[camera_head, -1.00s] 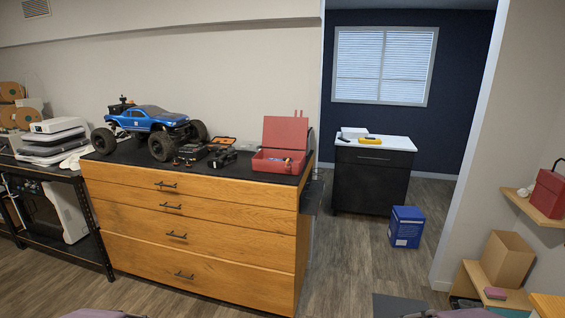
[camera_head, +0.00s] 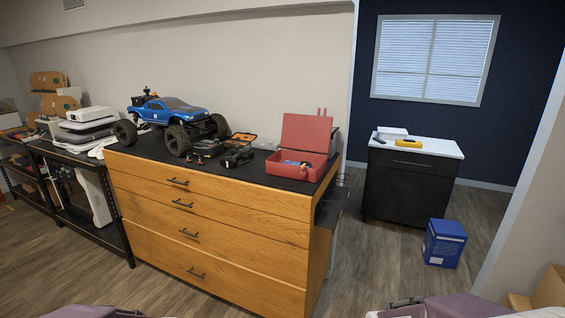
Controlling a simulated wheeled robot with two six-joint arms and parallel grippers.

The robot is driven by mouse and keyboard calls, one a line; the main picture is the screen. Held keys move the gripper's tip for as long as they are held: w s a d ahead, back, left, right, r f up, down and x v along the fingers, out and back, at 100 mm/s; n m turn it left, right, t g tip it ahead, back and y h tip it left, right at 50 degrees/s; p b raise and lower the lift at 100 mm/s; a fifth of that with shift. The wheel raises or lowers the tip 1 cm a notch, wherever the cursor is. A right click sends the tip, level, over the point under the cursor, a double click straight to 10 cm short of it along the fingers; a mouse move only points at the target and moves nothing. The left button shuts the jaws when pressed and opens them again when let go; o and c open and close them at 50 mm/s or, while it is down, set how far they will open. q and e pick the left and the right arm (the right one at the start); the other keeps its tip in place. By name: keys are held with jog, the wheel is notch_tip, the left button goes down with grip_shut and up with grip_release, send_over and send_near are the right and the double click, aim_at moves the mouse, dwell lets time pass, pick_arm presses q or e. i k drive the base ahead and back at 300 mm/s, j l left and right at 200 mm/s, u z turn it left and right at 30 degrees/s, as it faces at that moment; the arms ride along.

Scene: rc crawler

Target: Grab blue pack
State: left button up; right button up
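A blue box (camera_head: 444,243) with white print stands upright on the floor at the right, beside the black cabinet. An open red case (camera_head: 297,163) sits on the right end of the wooden drawer unit. Small items lie in it, with a bit of blue among them, too small to make out. No pack can be told for sure by its look. Only parts of my two arms show along the bottom edge. My grippers cannot be seen, and nothing is seen held.
A blue monster truck (camera_head: 173,110) and small black gear stand on the wooden drawer unit (camera_head: 215,215). A black rack (camera_head: 80,205) with machines is at the left. A black cabinet (camera_head: 408,190) with a white top stands behind right. The floor between is clear.

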aim_at(308, 164)
jog(key=i+l+u, duration=0.3)
jog(key=l, duration=0.25)
jog(key=i+l+u, duration=0.3)
jog(key=l, duration=0.3)
jog(key=i+l+u, duration=0.1)
jog(key=l+u, duration=0.2)
jog(key=l, duration=0.3)
jog(key=i+l+u, duration=0.1)
jog(key=l+u, duration=0.2)
jog(key=l, duration=0.35)
jog(key=l+u, duration=0.3)
jog(key=l, duration=0.4)
